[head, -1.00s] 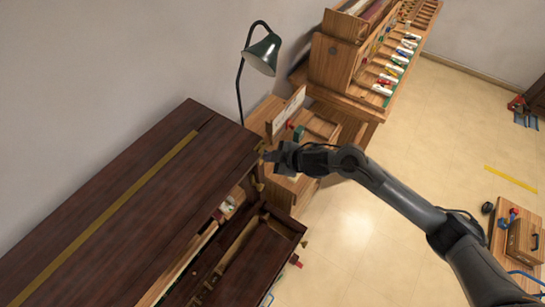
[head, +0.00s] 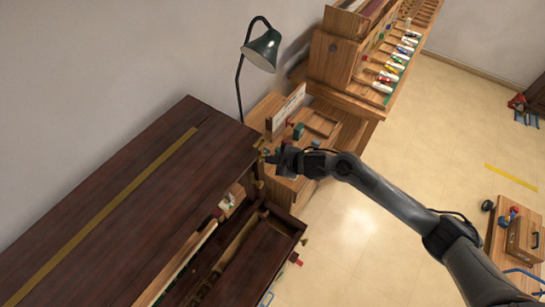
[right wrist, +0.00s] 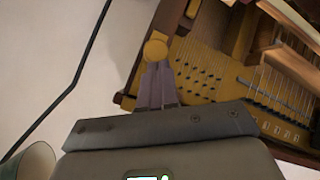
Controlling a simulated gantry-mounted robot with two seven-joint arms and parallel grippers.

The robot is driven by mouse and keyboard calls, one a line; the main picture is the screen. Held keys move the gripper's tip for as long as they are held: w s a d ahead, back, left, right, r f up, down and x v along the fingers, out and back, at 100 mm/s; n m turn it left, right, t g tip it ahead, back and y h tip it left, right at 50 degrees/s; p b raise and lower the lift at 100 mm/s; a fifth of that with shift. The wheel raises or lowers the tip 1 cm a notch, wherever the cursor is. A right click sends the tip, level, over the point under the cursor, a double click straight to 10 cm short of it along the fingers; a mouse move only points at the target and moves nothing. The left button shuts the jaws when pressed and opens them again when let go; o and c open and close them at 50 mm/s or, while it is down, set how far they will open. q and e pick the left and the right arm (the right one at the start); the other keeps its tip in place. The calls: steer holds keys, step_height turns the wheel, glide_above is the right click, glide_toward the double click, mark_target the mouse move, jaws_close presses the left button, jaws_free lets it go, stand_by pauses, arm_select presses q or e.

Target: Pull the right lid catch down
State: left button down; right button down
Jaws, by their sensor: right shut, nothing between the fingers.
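The dark wooden piano (head: 110,185) fills the lower left of the head view. A small brass piece (head: 258,143), which looks like the right lid catch, is at its right end. My right gripper (head: 270,158) is right beside it, coming in from the right. In the right wrist view, the shut fingers (right wrist: 157,72) point at a round yellow brass knob (right wrist: 155,49). The fingertips are at its lower edge; whether they touch it I cannot tell. Nothing is between them. My left gripper is out of view.
The open front section (head: 255,265) juts out below the piano top. A green lamp (head: 262,50) stands behind the right end. A wooden bench (head: 345,115) with a rack of tools stands beyond. The floor (head: 440,140) at the right is mostly clear.

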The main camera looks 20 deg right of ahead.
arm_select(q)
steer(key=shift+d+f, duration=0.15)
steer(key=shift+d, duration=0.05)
arm_select(e)
steer(key=shift+f, duration=0.35)
